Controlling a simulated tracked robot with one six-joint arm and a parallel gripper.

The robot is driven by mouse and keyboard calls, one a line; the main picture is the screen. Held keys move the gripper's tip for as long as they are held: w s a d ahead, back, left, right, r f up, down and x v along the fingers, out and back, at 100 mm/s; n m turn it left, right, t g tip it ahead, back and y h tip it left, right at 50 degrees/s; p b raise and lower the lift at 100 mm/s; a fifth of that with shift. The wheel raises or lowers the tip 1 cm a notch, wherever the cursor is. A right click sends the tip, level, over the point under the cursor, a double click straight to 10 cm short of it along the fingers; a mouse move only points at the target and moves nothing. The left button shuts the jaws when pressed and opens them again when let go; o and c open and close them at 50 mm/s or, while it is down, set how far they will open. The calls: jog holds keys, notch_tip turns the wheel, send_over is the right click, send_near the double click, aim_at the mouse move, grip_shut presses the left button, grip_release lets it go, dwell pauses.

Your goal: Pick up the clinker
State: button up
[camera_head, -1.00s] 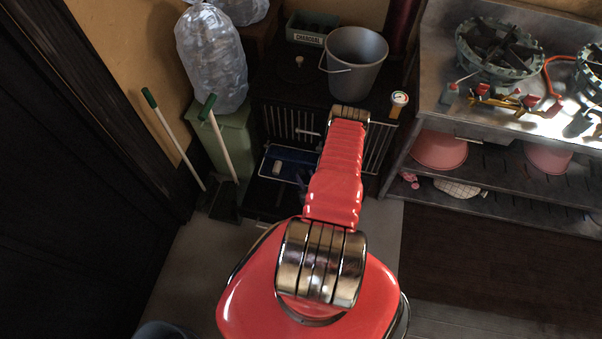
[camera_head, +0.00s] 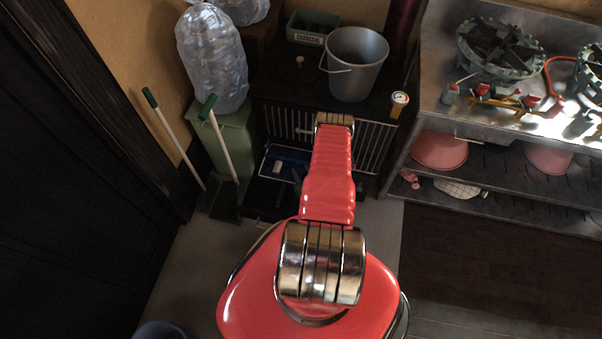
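I cannot make out a clinker for certain. A small pale lump (camera_head: 278,167) lies on a blue tray (camera_head: 268,158) in the low opening of the dark stove (camera_head: 272,88); I cannot tell whether it is the clinker. My red arm reaches forward to the stove front, and its far metal joint is in front of the bars. My gripper is hidden beyond or below the arm, so its fingers do not show.
A grey bucket (camera_head: 357,68), a charcoal box (camera_head: 312,27) and a round gauge (camera_head: 399,99) are at the stove top. A green bin (camera_head: 228,140) with a clear bag and long-handled tools (camera_head: 225,150) stand left. A metal shelf bench (camera_head: 440,90) stands right.

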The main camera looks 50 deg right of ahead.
jog(key=shift+w+d+f, duration=0.1)
jog(key=shift+w+d, duration=0.05)
jog(key=shift+c, duration=0.5)
jog(key=c, duration=0.8)
